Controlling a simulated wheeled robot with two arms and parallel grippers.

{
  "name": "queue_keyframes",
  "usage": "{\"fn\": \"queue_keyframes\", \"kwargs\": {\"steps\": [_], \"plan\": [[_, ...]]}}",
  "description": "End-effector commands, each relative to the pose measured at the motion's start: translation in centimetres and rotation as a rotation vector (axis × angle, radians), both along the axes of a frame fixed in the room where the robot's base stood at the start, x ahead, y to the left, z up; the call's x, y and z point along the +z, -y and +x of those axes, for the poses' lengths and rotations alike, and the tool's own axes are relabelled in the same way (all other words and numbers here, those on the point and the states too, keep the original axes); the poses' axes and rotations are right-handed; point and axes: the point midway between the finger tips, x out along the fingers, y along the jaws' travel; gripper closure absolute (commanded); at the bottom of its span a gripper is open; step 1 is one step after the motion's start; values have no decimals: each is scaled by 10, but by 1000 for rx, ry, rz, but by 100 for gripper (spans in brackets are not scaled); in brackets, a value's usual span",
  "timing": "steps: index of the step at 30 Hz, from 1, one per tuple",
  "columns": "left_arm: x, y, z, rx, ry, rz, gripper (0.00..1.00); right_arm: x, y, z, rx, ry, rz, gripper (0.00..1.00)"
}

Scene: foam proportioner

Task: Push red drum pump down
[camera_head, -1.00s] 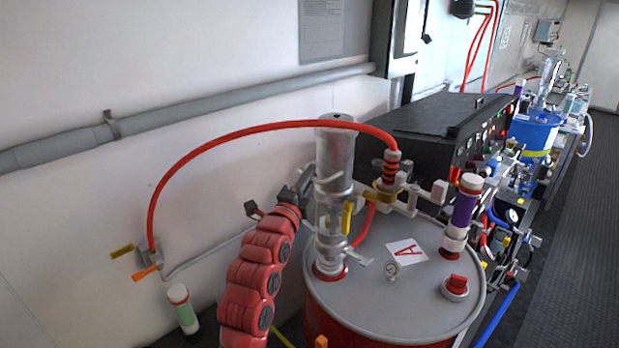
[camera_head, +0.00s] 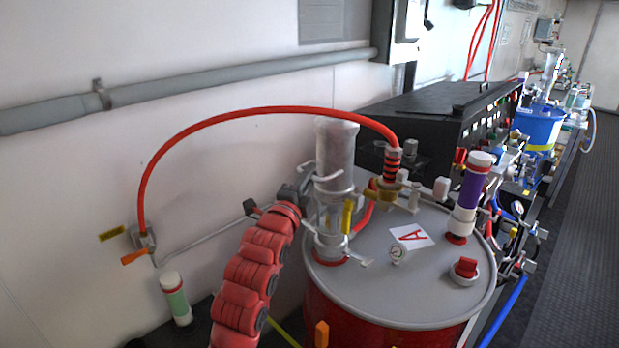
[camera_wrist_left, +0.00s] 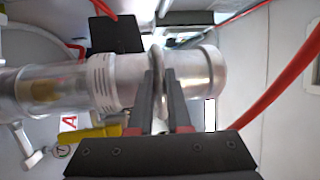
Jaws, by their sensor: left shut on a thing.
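The silver drum pump (camera_head: 336,150) stands upright on the grey lid (camera_head: 350,290) of the red drum, with a clear section and a yellow part low on it. In the left wrist view the pump (camera_wrist_left: 198,75) lies sideways, with its handle ring (camera_wrist_left: 158,60) around the metal body. My left gripper (camera_head: 306,180) reaches in from the left against the upper pump. In the left wrist view its fingers (camera_wrist_left: 160,75) are closed on the handle ring, partly hiding it. My right gripper is not in view.
A red hose (camera_head: 250,112) arches from a wall valve (camera_head: 140,245) to a fitting on the lid, passing behind the pump. A purple-and-white cylinder (camera_head: 468,195), a gauge (camera_head: 397,253) and a red cap (camera_head: 465,268) are on the lid. A black cabinet (camera_head: 430,115) stands behind.

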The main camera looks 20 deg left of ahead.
Motion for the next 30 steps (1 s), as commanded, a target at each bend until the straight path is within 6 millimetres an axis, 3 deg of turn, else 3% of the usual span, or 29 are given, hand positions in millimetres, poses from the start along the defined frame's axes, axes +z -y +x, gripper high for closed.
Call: {"fn": "queue_keyframes", "kwargs": {"steps": [3, 4, 8, 20, 30], "plan": [[-10, 0, 2, -1, -20, 0, 100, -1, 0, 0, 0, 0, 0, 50], [-10, 0, 2, -1, -21, 0, 78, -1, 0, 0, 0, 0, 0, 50], [-9, 0, 1, -1, -18, 0, 55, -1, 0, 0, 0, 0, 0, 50], [-8, -2, -6, 1, -11, -1, 54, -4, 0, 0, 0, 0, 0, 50], [-20, -10, -69, 3, -7, 3, 54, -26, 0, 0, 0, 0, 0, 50]]}}
